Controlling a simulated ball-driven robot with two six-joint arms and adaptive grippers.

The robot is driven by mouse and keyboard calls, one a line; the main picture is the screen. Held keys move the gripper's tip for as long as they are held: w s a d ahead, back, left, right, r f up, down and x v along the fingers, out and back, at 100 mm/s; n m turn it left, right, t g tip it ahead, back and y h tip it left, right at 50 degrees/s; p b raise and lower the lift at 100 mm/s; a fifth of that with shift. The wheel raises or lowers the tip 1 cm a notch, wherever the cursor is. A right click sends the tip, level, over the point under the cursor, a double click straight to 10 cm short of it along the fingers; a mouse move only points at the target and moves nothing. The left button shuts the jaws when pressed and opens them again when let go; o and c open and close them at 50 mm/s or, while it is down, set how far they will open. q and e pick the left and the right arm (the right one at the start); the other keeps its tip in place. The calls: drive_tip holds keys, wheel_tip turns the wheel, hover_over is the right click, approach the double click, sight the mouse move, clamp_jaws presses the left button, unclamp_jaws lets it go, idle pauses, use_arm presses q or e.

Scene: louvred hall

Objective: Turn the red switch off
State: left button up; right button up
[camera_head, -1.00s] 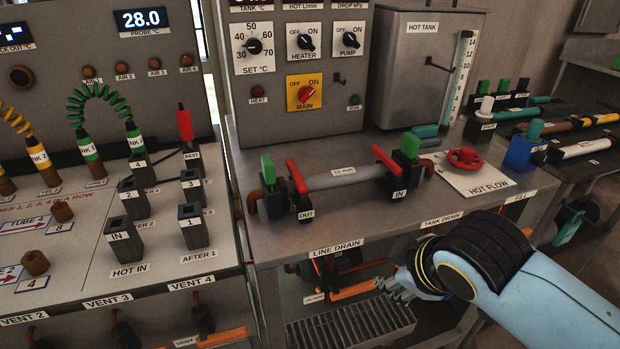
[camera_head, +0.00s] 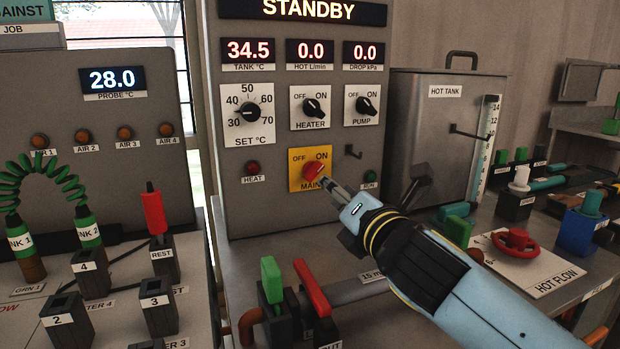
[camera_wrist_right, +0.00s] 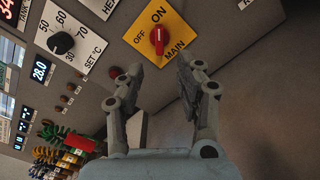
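The red switch (camera_head: 313,171) is a rotary knob on a yellow plate marked MAIN, OFF on the left and ON on the right. In the right wrist view the knob (camera_wrist_right: 159,41) shows a white line that appears to point towards ON. My right gripper (camera_head: 334,189) is just below and right of the knob in the head view, partly covering the MAIN label. In the right wrist view my right gripper (camera_wrist_right: 162,72) is open and empty, its two fingers spread below the knob with a visible gap to it. My left gripper is not in view.
The black heater knob (camera_head: 313,108), pump knob (camera_head: 366,107) and set knob (camera_head: 250,112) sit above on the same panel. A small hook (camera_head: 353,151) juts out right of the yellow plate. The display (camera_head: 303,10) reads STANDBY. The hot tank (camera_head: 430,125) stands right.

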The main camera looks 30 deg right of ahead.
sight(316, 173)
drive_tip(key=b+x, duration=0.1)
drive_tip(key=x, duration=0.6)
drive_tip(key=shift+w+d, duration=0.15)
drive_tip(key=shift+w, duration=0.25)
drive_tip(key=shift+w+b, duration=0.3)
drive_tip(key=shift+w, duration=0.05)
drive_tip(key=shift+w+d+r+p, duration=0.1)
drive_tip(key=shift+w+r+p, duration=0.15)
drive_tip(key=shift+p, duration=0.15)
drive_tip(key=shift+w+f, duration=0.1)
drive_tip(key=shift+f, duration=0.05)
clamp_jaws()
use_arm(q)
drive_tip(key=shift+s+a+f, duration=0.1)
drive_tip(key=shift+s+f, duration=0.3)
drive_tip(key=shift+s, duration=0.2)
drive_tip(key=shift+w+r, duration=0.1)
